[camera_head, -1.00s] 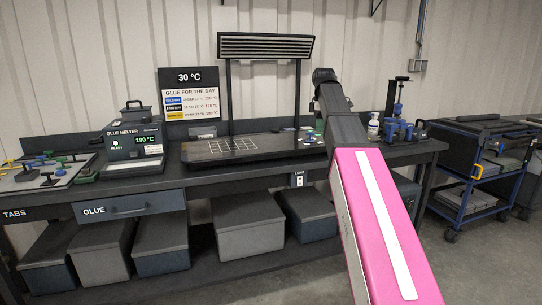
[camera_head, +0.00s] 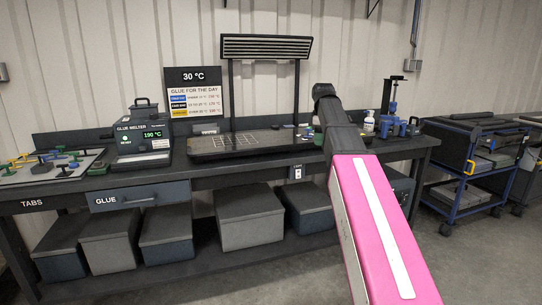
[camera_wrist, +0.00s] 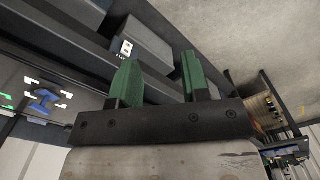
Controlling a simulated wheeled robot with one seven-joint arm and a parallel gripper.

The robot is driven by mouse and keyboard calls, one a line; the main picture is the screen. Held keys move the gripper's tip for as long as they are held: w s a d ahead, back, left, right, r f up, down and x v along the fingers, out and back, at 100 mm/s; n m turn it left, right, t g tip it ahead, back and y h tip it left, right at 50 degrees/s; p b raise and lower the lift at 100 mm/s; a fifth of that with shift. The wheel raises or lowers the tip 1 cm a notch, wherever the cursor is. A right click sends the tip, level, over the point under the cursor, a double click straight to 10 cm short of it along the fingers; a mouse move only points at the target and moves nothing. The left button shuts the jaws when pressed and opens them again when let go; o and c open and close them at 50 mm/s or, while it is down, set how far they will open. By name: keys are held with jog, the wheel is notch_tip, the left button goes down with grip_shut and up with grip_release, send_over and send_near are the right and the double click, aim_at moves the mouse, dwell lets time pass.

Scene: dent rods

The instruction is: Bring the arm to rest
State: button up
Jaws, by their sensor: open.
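My arm, pink with a white stripe, reaches up from the bottom right in the head view toward the bench. Its dark far end stands in front of the right part of the bench (camera_head: 270,163). The fingers are not distinguishable in the head view. In the wrist view my gripper (camera_wrist: 158,82) has two green fingers standing well apart, with nothing between them. Behind the fingers are the dark bench edge and the lower shelf area.
The glue melter (camera_head: 142,140) and a board of tabs (camera_head: 45,167) stand on the bench's left. Blue tools (camera_head: 391,122) and a white bottle (camera_head: 369,121) stand at its right end. Grey bins (camera_head: 249,219) fill the lower shelf. A blue cart (camera_head: 470,165) stands right, with open floor before it.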

jog(key=s+f+m, duration=0.4)
jog(key=s+f, duration=0.3)
jog(key=f, duration=0.7)
jog(key=s+f+m, duration=0.5)
jog(key=s+f, duration=0.2)
jog(key=f, duration=0.8)
jog(key=s+f+m, duration=0.5)
jog(key=s+f, duration=0.2)
jog(key=f, duration=0.8)
jog(key=shift+f, duration=0.15)
